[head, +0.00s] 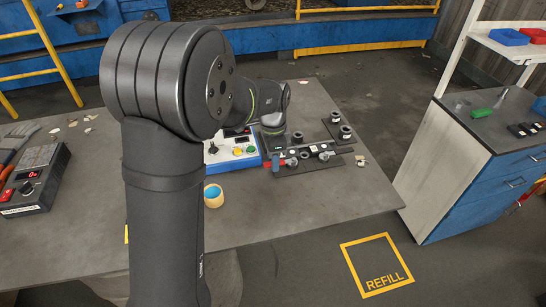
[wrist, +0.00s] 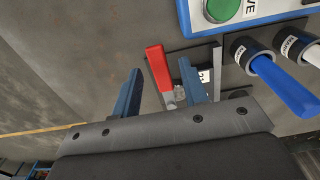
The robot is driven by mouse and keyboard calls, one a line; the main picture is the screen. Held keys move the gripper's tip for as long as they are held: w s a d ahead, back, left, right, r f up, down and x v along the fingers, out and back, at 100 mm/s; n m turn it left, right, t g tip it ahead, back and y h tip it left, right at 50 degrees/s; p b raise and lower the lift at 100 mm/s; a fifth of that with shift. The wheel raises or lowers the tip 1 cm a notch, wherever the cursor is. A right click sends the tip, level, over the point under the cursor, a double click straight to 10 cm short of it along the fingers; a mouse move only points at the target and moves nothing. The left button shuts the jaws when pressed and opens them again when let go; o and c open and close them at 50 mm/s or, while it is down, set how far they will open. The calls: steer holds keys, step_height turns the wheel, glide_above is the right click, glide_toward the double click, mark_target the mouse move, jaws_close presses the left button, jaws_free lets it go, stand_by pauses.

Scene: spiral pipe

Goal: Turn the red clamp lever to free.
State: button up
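The red clamp lever (wrist: 157,66) shows in the wrist view on a dark plate, standing between the two blue fingers of my gripper (wrist: 160,66). The fingers are apart, with visible gaps to the lever, the right one closer to the plate's label. The lever's lower end meets a small metal part, partly hidden behind the gripper body. In the head view the red lever (head: 276,162) is small, at the left end of the dark clamp fixture (head: 327,157), just below my gripper (head: 271,142). The fingertips are too small to make out there.
A blue and white control box (head: 235,151) with a green button stands left of the fixture. In the wrist view, dark sockets hold a blue tube (wrist: 285,85) and a white one at right. A yellow-blue cup (head: 213,195) stands nearer. The table right of it is clear.

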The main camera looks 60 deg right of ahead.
steer(key=shift+f, duration=0.1)
jaws_close()
